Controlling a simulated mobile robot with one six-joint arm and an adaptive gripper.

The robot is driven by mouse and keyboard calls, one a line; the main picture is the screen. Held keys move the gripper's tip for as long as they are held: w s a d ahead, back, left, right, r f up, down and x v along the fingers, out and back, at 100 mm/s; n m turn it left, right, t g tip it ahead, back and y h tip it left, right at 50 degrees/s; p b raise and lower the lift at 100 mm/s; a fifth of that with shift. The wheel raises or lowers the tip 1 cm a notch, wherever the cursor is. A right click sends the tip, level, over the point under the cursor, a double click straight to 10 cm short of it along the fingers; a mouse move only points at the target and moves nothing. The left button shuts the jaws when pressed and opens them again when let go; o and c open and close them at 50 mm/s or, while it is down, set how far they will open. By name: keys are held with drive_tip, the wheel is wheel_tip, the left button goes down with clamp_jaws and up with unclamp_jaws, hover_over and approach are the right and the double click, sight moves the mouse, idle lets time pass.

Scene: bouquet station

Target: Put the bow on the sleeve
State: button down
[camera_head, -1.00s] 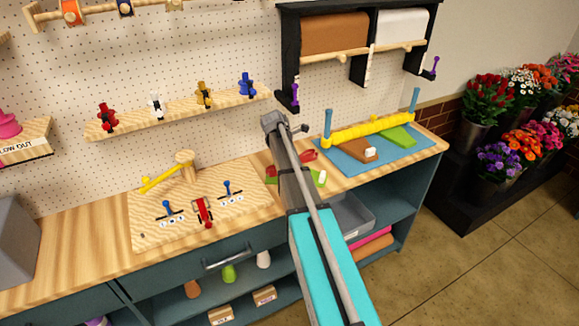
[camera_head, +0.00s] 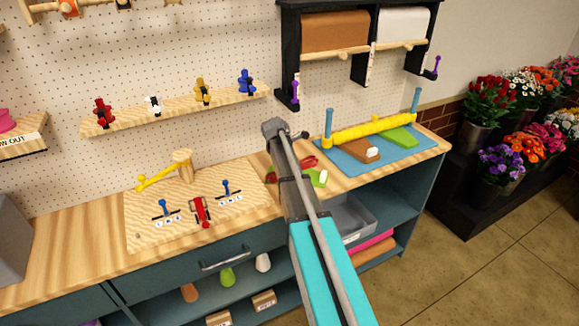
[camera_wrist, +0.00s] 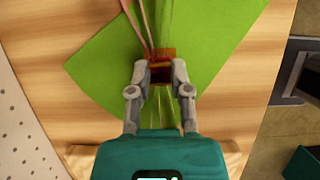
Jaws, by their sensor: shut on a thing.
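In the wrist view my gripper (camera_wrist: 160,72) is shut on a small reddish-brown, band-like piece (camera_wrist: 163,55) with a dark middle. It may be the bow, but its full shape is hidden. The piece is over the green sleeve (camera_wrist: 210,40), which lies spread on the wooden bench with thin stems running along its middle. I cannot tell whether the piece touches the sleeve. In the head view my arm hides the gripper, and part of the green sleeve (camera_head: 321,179) shows beside it. Red, white, gold and blue bow-like pieces (camera_head: 203,92) stand on the wall shelf.
A wooden board (camera_head: 150,225) with small blue levers and a red device lies left of my arm. A blue mat (camera_head: 345,140) with a yellow roller (camera_head: 370,131) lies to the right. A grey bin (camera_head: 355,215) sits under the bench. Flower buckets stand at the far right.

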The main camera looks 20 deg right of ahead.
drive_tip(key=shift+f, duration=0.2)
drive_tip(key=c, duration=0.6)
unclamp_jaws()
drive_tip(key=shift+r, duration=0.1)
drive_tip(key=shift+o, duration=0.2)
drive_tip(key=shift+r, duration=0.15)
drive_tip(key=p+v, duration=0.4)
drive_tip(key=v, duration=0.1)
drive_tip(key=shift+d+r+p, duration=0.1)
drive_tip(key=shift+p, duration=0.3)
drive_tip(key=p+v, duration=0.6)
drive_tip(key=shift+a+r, duration=0.2)
drive_tip(key=shift+r, duration=0.15)
drive_tip(key=shift+s, duration=0.1)
